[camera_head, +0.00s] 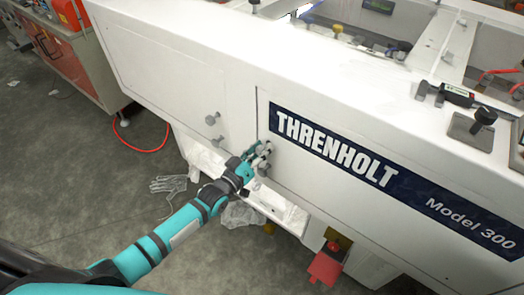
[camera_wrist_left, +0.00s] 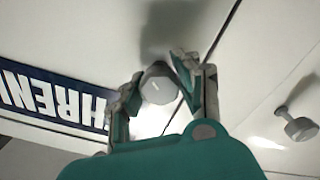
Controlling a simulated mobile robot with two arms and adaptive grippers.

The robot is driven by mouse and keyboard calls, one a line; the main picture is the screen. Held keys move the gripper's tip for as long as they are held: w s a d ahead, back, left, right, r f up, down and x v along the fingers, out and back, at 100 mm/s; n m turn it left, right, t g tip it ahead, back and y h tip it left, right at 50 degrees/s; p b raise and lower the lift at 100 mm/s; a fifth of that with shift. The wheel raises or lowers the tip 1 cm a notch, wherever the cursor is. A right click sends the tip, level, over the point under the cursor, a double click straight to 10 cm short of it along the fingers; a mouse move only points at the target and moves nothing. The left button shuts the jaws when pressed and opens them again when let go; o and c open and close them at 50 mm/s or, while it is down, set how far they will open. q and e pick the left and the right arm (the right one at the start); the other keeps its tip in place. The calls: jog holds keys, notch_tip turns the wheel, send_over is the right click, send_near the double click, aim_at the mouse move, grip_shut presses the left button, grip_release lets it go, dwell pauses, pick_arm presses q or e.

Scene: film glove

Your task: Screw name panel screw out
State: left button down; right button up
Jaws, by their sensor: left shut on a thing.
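The white name panel (camera_head: 345,205) carries a dark blue THRENHOLT label (camera_head: 335,150) on the front of the machine. My left gripper (camera_head: 262,153) is at the panel's left edge, beside the label. In the left wrist view, my left gripper (camera_wrist_left: 157,85) has its two fingers on either side of a grey, round-headed screw (camera_wrist_left: 159,84) and is shut on it. The screw's shaft is hidden behind its head. In the head view the fingers mostly cover this screw. My right gripper is not in view.
A red box (camera_head: 326,264) hangs below the machine. A crumpled glove (camera_head: 170,185) lies on the floor.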

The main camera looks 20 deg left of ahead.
pick_arm(q)
jog(key=n+b, duration=0.1)
jog(key=n, duration=0.3)
jog(key=shift+n+b, duration=0.75)
jog(key=shift+n, duration=1.15)
jog(key=shift+r, duration=0.1)
jog(key=c, duration=0.9)
grip_release()
jog(key=shift+w, duration=0.1)
jog(key=shift+o, duration=0.2)
